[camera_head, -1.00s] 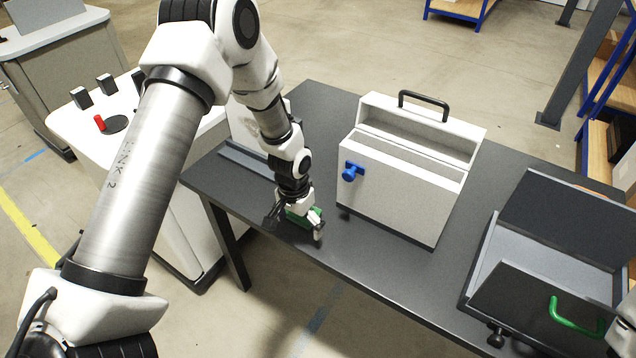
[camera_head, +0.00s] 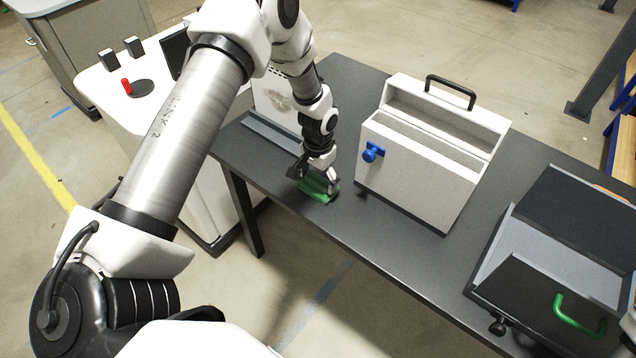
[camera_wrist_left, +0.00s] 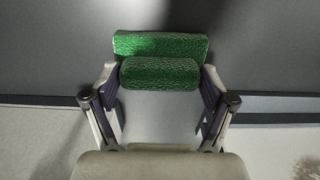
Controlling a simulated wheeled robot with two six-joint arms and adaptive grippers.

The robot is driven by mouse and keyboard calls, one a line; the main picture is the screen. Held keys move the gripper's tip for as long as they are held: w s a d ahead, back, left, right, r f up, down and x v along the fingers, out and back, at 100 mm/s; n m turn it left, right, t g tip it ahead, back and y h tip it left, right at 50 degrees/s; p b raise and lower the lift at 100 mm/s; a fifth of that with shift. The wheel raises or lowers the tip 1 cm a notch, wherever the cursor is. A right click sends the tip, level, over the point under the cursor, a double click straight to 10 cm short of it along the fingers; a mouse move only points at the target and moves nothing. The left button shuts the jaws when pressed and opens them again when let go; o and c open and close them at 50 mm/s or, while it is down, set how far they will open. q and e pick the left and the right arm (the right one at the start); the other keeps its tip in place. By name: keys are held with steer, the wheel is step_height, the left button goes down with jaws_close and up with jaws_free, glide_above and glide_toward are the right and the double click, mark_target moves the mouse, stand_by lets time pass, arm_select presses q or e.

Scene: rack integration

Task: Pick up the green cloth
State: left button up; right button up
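The green cloth (camera_head: 322,193) lies on the dark table near its left front edge. In the left wrist view the green cloth (camera_wrist_left: 160,45) shows as two rounded folds, one behind the other. My left gripper (camera_head: 316,181) points down over it. In the wrist view the fingers of my left gripper (camera_wrist_left: 160,88) stand wide apart, one on each side of the nearer fold. Whether the fingertips touch the cloth ends is hard to tell. My right gripper is not clearly seen; only a bit of white arm shows at the right edge.
A white case (camera_head: 415,180) with a black handle and blue knob stands right of the cloth. A dark open box (camera_head: 540,250) with a green handle sits at the table's right. A grey-edged panel (camera_head: 278,100) stands behind the gripper. The dark table (camera_head: 345,222) is bare in front of the case.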

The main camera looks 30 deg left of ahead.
mark_target(319, 177)
arm_select(q)
steer(key=shift+c, duration=0.9)
steer(key=shift+w+r, duration=0.15)
steer(key=shift+r, duration=0.3)
step_height(319, 177, up, 2)
steer(key=shift+r+b, duration=0.2)
steer(key=shift+b, duration=0.35)
steer(key=s+d+b, duration=0.1)
steer(key=d, duration=0.4)
steer(key=s+d+r+b, duration=0.1)
steer(key=s+d, duration=0.1)
steer(key=d, duration=0.3)
steer(key=s+d+b, duration=0.1)
steer(key=s+d, duration=0.1)
steer(key=d, duration=0.3)
steer(key=shift+s+d+r, duration=0.1)
steer(key=shift+s+r, duration=0.15)
steer(key=shift+r, duration=0.05)
steer(key=o, duration=0.5)
steer(key=c, duration=0.4)
steer(key=shift+o, duration=0.2)
